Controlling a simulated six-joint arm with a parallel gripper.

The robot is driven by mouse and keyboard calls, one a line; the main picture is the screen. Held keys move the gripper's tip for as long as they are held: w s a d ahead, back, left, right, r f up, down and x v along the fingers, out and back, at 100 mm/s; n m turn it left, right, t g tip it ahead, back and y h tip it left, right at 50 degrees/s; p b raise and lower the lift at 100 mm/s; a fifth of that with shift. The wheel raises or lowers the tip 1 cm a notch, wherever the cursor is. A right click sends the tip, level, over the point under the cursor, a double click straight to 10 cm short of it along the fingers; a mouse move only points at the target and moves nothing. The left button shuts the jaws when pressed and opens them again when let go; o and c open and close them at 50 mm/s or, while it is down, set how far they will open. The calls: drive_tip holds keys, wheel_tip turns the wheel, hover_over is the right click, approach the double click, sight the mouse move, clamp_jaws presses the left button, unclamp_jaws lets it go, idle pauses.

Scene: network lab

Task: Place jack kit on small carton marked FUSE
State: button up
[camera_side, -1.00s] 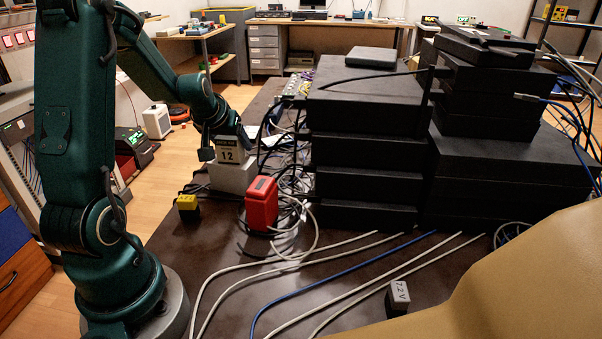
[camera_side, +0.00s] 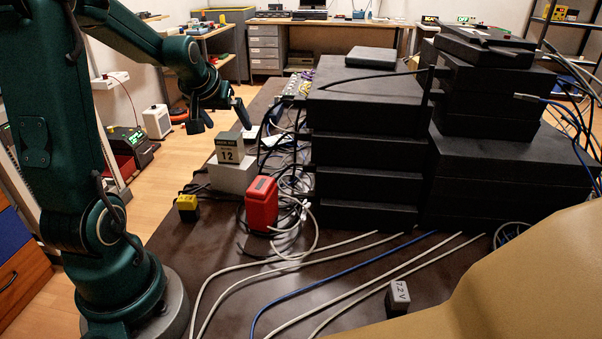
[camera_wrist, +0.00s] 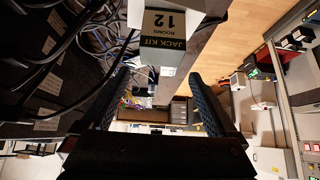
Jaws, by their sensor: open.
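The jack kit (camera_side: 230,150), a small grey-green box with a cream label reading 12, rests on top of a small white carton (camera_side: 232,178). It sits slightly turned and looks upright. Its label reads JACK KIT in the wrist view (camera_wrist: 168,28), where part of the carton (camera_wrist: 135,14) shows beside it. No FUSE marking on the carton is readable. My gripper (camera_side: 220,120) is open and empty, above the jack kit and apart from it. In the wrist view its two fingers (camera_wrist: 160,80) are spread with nothing between them.
A red box (camera_side: 262,205) stands right of the carton, and a small yellow-and-black block (camera_side: 187,206) to its left. Black equipment stacks (camera_side: 365,140) rise on the right. Loose cables (camera_side: 290,262) cross the dark table. A grey 7.2 V block (camera_side: 398,298) lies at the front.

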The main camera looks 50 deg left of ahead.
sight(229, 136)
wheel_tip(229, 136, up, 3)
drive_tip(key=shift+r, duration=0.1)
drive_tip(key=shift+d+r, duration=0.15)
drive_tip(key=shift+d, duration=0.05)
drive_tip(key=s+d+m+h, duration=0.2)
drive_tip(key=d+m+h, duration=0.15)
drive_tip(key=d, duration=1.15)
drive_tip(key=s+d+f+m+h, duration=0.2)
drive_tip(key=s+d+m, duration=0.3)
drive_tip(key=s+d, duration=0.5)
drive_tip(key=shift+d, duration=0.35)
